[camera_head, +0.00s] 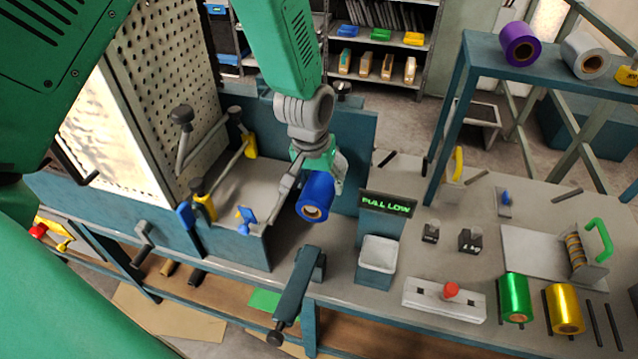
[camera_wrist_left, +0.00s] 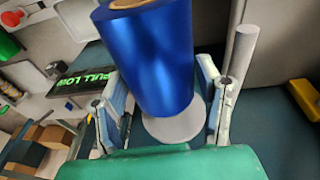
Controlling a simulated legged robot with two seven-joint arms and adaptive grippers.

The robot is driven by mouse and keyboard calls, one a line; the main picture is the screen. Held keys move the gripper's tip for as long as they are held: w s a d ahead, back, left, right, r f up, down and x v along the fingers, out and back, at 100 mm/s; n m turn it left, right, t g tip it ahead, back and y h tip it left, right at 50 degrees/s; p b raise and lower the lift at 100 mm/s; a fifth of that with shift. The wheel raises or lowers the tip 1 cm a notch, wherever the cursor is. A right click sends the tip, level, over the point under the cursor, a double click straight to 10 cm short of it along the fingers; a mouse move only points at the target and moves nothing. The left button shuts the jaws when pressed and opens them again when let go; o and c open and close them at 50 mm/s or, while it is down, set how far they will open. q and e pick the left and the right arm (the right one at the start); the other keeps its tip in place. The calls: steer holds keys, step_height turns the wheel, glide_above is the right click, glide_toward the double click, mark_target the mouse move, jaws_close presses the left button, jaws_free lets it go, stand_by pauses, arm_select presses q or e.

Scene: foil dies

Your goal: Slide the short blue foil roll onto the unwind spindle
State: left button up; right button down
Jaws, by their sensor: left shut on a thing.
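The short blue foil roll (camera_head: 316,194) is held in my left gripper (camera_head: 312,172), above the bench beside the blue-grey machine, tilted with its brown core end toward the head camera. In the left wrist view the blue roll (camera_wrist_left: 150,60) stands between the two fingers of the left gripper (camera_wrist_left: 165,95), with a pale disc at its lower end. I cannot tell for certain which part is the unwind spindle; a dark bar with a round knob (camera_head: 293,290) juts out at the bench front below the roll. My right gripper is not in view.
Purple (camera_head: 520,45) and silver rolls (camera_head: 586,55) sit on a raised shelf. A "PULL LOW" display (camera_head: 388,205), a red-button box (camera_head: 445,300) and knobbed levers (camera_head: 182,115) surround the machine.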

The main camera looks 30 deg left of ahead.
arm_select(q)
steer(key=shift+w+a, duration=0.2)
steer(key=shift+w, duration=1)
steer(key=shift+w+a, duration=0.1)
steer(key=shift+w, duration=0.2)
steer(key=shift+w, duration=0.1)
steer(key=o, duration=1.6)
steer(key=shift+o, duration=0.2)
steer(key=shift+r, duration=0.1)
step_height(320, 180, up, 12)
steer(key=s, duration=0.2)
steer(key=shift+a+f, duration=0.15)
steer(key=shift+f, duration=0.05)
